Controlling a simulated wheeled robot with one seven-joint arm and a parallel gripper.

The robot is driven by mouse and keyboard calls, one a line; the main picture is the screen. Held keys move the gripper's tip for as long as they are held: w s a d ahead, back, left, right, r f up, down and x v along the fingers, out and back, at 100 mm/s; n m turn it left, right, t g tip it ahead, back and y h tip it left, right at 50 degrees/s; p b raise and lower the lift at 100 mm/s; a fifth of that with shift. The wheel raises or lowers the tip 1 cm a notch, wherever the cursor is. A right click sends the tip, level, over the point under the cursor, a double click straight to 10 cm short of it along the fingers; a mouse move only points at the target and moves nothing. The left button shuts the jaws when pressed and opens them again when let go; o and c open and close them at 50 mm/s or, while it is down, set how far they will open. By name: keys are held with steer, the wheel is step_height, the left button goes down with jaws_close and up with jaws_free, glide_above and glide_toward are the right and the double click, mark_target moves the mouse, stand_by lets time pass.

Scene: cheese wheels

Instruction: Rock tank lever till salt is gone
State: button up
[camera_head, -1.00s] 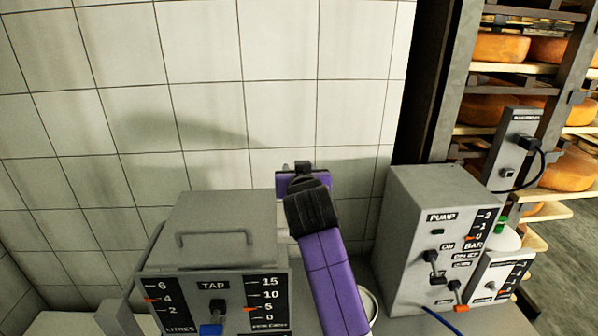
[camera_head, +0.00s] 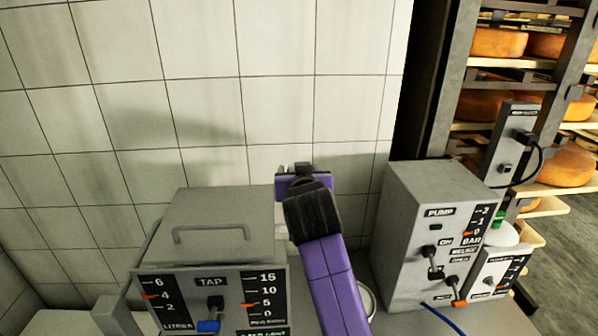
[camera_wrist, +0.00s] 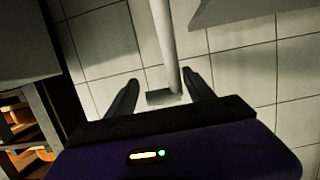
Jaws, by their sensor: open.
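A grey tank box (camera_head: 215,225) with a lid handle stands at the lower left in the head view. Its left scale, marked litres (camera_head: 163,298), has an orange pointer near 4. Its right scale (camera_head: 262,300) has an orange pointer near 5. A blue-tipped tap (camera_head: 209,326) sits between them. My gripper (camera_wrist: 162,80) is open in the wrist view. A pale upright rod (camera_wrist: 165,45) shows between its two fingers; I cannot tell whether they touch it. The rod may be the tank lever. In the head view my purple arm and black wrist hide the fingers and most of what is behind the tank's right side.
A grey pump box (camera_head: 420,230) with black switches stands to the right, with its pointer near 0. A smaller gauge box (camera_head: 495,270) and a blue cable (camera_head: 440,318) are beside it. Shelves of orange cheese wheels (camera_head: 565,165) stand at the right. A tiled wall (camera_head: 280,90) closes the back.

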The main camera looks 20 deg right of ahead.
steer(key=v, duration=0.5)
steer(key=shift+s+f+b, duration=0.1)
steer(key=shift+f+b, duration=0.05)
steer(key=shift+b, duration=0.15)
stand_by(0.9)
